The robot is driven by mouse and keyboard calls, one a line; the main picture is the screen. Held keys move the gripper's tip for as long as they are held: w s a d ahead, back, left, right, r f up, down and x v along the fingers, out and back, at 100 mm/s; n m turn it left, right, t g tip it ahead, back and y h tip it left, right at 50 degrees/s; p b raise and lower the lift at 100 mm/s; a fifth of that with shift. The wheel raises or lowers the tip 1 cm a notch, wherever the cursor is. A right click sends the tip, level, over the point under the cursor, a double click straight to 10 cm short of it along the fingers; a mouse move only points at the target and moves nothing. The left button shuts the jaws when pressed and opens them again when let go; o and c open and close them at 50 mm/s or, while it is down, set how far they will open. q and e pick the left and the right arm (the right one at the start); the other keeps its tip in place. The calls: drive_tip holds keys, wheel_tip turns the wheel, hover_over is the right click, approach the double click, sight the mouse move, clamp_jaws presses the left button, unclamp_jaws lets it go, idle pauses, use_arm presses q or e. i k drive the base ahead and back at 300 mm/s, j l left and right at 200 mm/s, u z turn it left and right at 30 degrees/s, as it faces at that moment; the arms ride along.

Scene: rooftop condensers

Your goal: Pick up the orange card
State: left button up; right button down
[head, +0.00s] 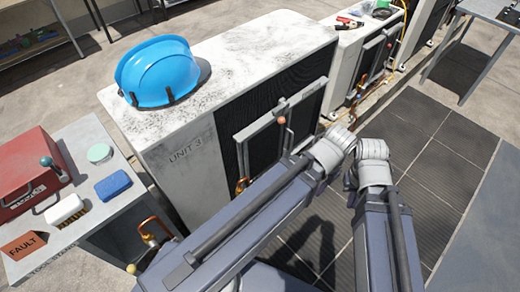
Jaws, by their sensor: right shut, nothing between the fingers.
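The orange card (23,245) lies flat on the left front corner of the grey tool stand (62,262), at the picture's lower left. It bears the word FAULT. Nothing covers its face. Both my arms reach up from the bottom middle, well to the right of the card. My right gripper (350,181) shows only as a small dark part between the arm joints, far from the card and holding nothing. Its fingers are mostly hidden. I cannot make out my left gripper.

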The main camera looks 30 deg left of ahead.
sight(28, 243)
drive_tip(key=u, duration=3.3)
